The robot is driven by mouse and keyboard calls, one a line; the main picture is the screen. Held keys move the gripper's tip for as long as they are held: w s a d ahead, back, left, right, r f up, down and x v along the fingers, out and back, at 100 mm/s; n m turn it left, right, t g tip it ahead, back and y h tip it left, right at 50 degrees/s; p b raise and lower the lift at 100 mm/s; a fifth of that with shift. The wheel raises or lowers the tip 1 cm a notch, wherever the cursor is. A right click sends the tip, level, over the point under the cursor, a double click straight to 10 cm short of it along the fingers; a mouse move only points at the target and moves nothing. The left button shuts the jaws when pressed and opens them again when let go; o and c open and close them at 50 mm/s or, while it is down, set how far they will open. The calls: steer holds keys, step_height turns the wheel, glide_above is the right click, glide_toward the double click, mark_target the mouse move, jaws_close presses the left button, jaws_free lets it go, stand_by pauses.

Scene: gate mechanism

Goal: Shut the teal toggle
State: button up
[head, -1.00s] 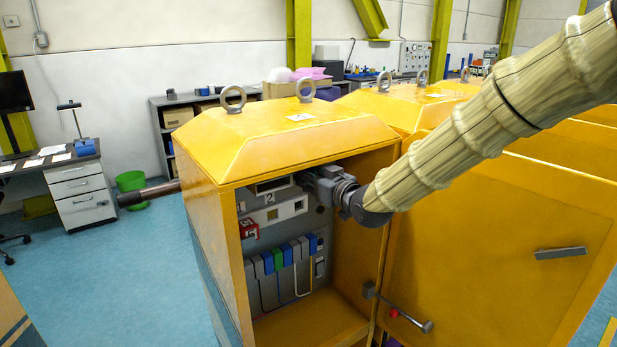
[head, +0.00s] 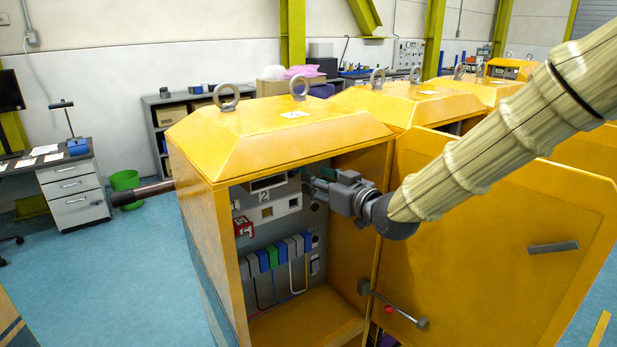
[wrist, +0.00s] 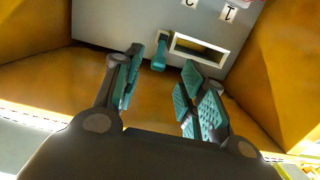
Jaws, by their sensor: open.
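The teal toggle (wrist: 160,53) shows in the wrist view as a small lever on the grey panel, beside a white-framed rectangular window. My gripper (wrist: 164,68) is open and empty, with teal pads on its fingers. The toggle appears between the two fingertips in that view, apparently beyond them; I cannot tell whether anything touches. In the head view my gripper (head: 313,186) reaches into the upper right of the open yellow cabinet (head: 212,250). I cannot make out the toggle there.
Several blue, green and grey breakers (head: 265,258) and a red part (head: 243,226) sit lower on the panel. The cabinet's front lower space is clear.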

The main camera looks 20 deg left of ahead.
steer(key=v, duration=0.4)
steer(key=shift+s+d, duration=0.25)
steer(key=shift+d, duration=0.05)
steer(key=s+d+f+m+g+h+b, duration=0.1)
steer(key=s+d+f+m+h, duration=0.3)
steer(key=f, duration=0.9)
steer(key=s+d+f+g+h+b, duration=0.15)
steer(key=d+f, duration=0.55)
steer(key=f, duration=0.7)
steer(key=s+d+f+m+g+h+b, duration=0.1)
steer(key=s+d+f+m+h, duration=0.25)
steer(key=f, duration=0.95)
steer(key=s+d+f+m+g+h+b, duration=0.1)
steer(key=s+d+f+g, duration=0.1)
steer(key=s+d+f, duration=0.5)
steer(key=s+d+f+m+g+h+b, duration=0.1)
steer(key=s+d+f, duration=0.4)
steer(key=s+f, duration=0.35)
steer(key=s+d+f+g, duration=0.1)
steer(key=s+d+f, duration=0.2)
steer(key=s, duration=0.2)
steer(key=s+d+f+m+g+h, duration=0.1)
steer(key=s+d+f, duration=0.1)
steer(key=s, duration=0.4)
steer(key=s+d+f+g+h+b, duration=0.1)
steer(key=s+d+f+g, duration=0.1)
steer(key=s+d, duration=0.3)
steer(key=shift+s+f, duration=0.45)
steer(key=shift+f, duration=0.4)
